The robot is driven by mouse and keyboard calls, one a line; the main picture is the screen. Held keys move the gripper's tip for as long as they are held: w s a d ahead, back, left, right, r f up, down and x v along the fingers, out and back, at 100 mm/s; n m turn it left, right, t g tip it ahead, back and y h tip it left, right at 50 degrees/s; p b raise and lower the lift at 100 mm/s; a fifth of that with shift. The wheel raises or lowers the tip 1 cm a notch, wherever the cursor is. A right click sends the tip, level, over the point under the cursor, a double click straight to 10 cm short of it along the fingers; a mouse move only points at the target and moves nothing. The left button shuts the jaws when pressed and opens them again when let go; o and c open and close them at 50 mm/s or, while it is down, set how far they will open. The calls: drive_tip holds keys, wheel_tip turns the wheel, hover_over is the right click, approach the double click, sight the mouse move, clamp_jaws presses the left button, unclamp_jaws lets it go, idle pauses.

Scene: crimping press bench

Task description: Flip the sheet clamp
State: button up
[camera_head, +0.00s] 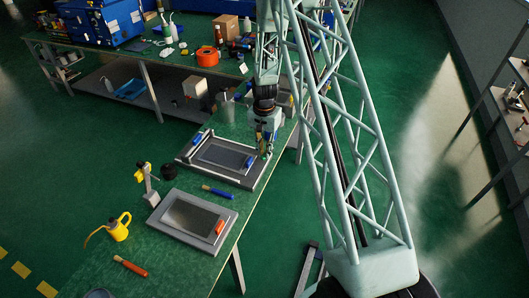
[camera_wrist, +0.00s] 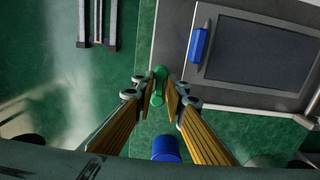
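My gripper (camera_wrist: 161,92) points down at the right edge of the far framed plate; it also shows in the head view (camera_head: 266,150). Its two fingers are apart. A small green handle (camera_wrist: 160,74) shows between and just beyond the fingertips; I cannot tell whether they touch it. The far framed plate (camera_head: 232,178) holds a dark sheet (camera_wrist: 265,50). A blue handle (camera_wrist: 199,46) lies along the sheet's edge in the wrist view. Which of these handles belongs to the sheet clamp is not clear.
A blue cylinder (camera_wrist: 166,149) lies close below the fingers in the wrist view. On the bench are a second framed plate (camera_head: 172,229) with a red handle (camera_head: 220,228), a blue-handled tool (camera_head: 217,191), a yellow oil can (camera_head: 119,229) and an orange-handled tool (camera_head: 130,266).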

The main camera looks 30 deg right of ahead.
clamp_jaws()
drive_tip(key=shift+n+b, duration=0.35)
drive_tip(key=shift+n, duration=0.05)
drive_tip(key=shift+s+d+f+n+b, duration=0.1)
drive_tip(key=shift+s+d+n+b, duration=0.05)
drive_tip(key=shift+n+b, duration=0.35)
drive_tip(key=shift+s+d+n+b, duration=0.15)
drive_tip(key=shift+n+b, duration=0.15)
drive_tip(key=shift+n, duration=0.3)
drive_tip(key=n, duration=0.1)
drive_tip(key=n+b, duration=0.1)
drive_tip(key=d+n+b, duration=0.1)
drive_tip(key=n, duration=0.1)
drive_tip(key=shift+s, duration=0.25)
drive_tip(key=n+b, duration=0.1)
drive_tip(key=n, duration=0.1)
drive_tip(key=d+n+b, duration=0.1)
drive_tip(key=n, duration=0.1)
drive_tip(key=shift+d+n, duration=0.1)
drive_tip(key=shift+n, duration=0.2)
drive_tip(key=shift+w+d+n+b, duration=0.1)
drive_tip(key=shift+d+n+b, duration=0.25)
drive_tip(key=shift+n, duration=0.7)
drive_tip(key=shift+w+d+n+b, duration=0.1)
drive_tip(key=shift+d+n+b, duration=0.15)
drive_tip(key=shift+n, duration=0.8)
